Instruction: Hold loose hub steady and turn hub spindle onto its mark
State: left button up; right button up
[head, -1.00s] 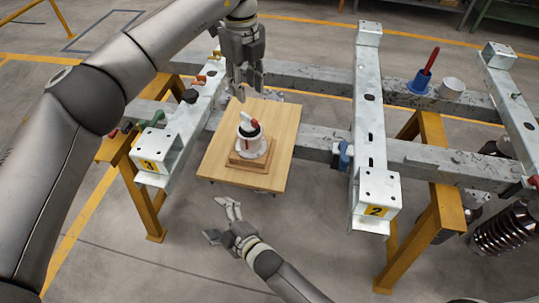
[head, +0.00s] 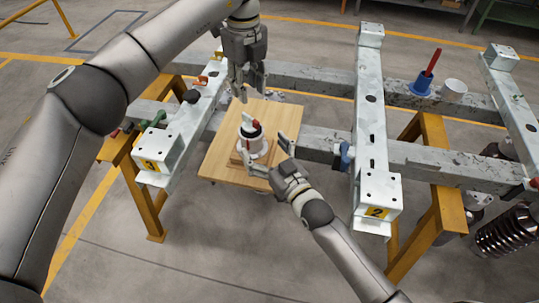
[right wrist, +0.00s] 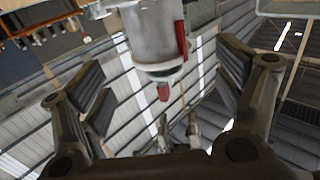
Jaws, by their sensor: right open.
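The hub (head: 251,147) is a white cylinder with a dark ring on top, upright on a small wooden block on the board. Its spindle (head: 247,118) on top has a white and a red part. In the right wrist view the hub (right wrist: 158,35) appears inverted, with a red stripe on its side, between the spread fingers. My right gripper (head: 267,156) is open, with its fingers on either side of the hub at its near right; contact cannot be told. My left gripper (head: 249,88) points down above and behind the hub, fingers apart and empty.
The wooden board (head: 275,115) lies across a grey metal frame. A blue holder with a red handle (head: 424,78) and a white cup (head: 453,90) stand on the far right beam.

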aim_at(251, 118)
jog(key=x, duration=0.8)
jog(key=shift+c, duration=0.2)
grip_shut()
pick_arm(q)
jog(key=shift+c, duration=0.6)
jog(key=s+d+n+t+y, duration=0.1)
jog(key=s+d+t+y, duration=0.2)
jog(key=s, duration=0.1)
pick_arm(e)
jog(key=shift+f, duration=0.1)
pick_arm(q)
jog(key=x, duration=0.7)
jog(key=w+x, duration=0.1)
jog(key=x, duration=0.3)
jog(key=shift+r, duration=0.15)
grip_shut()
